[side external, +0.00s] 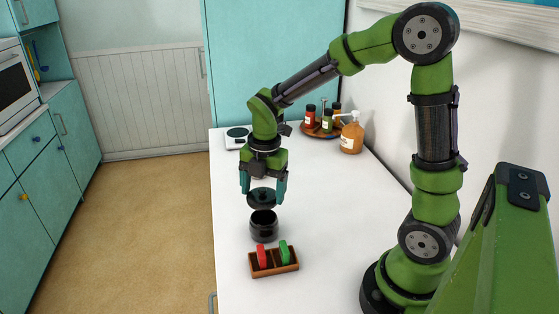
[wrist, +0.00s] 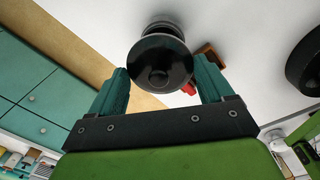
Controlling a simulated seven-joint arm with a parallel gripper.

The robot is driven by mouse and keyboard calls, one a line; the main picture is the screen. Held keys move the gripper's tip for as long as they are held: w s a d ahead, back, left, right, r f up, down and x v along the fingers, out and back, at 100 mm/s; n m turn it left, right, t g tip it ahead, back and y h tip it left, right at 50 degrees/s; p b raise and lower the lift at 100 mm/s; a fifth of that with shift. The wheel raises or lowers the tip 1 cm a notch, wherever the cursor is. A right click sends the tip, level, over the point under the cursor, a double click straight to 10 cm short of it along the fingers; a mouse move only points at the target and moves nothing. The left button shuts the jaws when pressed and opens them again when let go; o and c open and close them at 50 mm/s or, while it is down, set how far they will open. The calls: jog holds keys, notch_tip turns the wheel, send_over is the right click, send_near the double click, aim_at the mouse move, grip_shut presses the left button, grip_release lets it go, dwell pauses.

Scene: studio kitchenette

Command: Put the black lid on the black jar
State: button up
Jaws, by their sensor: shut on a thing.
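The black lid (side external: 262,197) is held between the fingertips of my gripper (side external: 263,190). The lid hangs just above the black jar (side external: 264,228), with a small gap between them in the side view. The jar stands open and upright on the white counter. In the wrist view the lid (wrist: 160,65) sits between the two teal fingers of my gripper (wrist: 163,78), its knob towards the camera. The jar (wrist: 165,24) shows partly behind it, and most of its mouth is hidden by the lid.
A brown wooden holder (side external: 286,268) with a red item (side external: 261,256) and a green item (side external: 284,252) stands in front of the jar. Bottles on a round tray (side external: 316,134), a pump bottle (side external: 351,138) and a white scale (side external: 231,143) are farther back. The white counter (side external: 335,215) is clear to the right.

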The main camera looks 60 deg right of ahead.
jog(key=shift+f, duration=2.15)
jog(key=shift+f, duration=0.5)
dwell(0.5)
jog(key=o, duration=0.9)
jog(key=shift+o, duration=0.2)
jog(key=shift+r, duration=0.15)
jog(key=shift+s+r, duration=0.2)
jog(key=shift+r, duration=3.15)
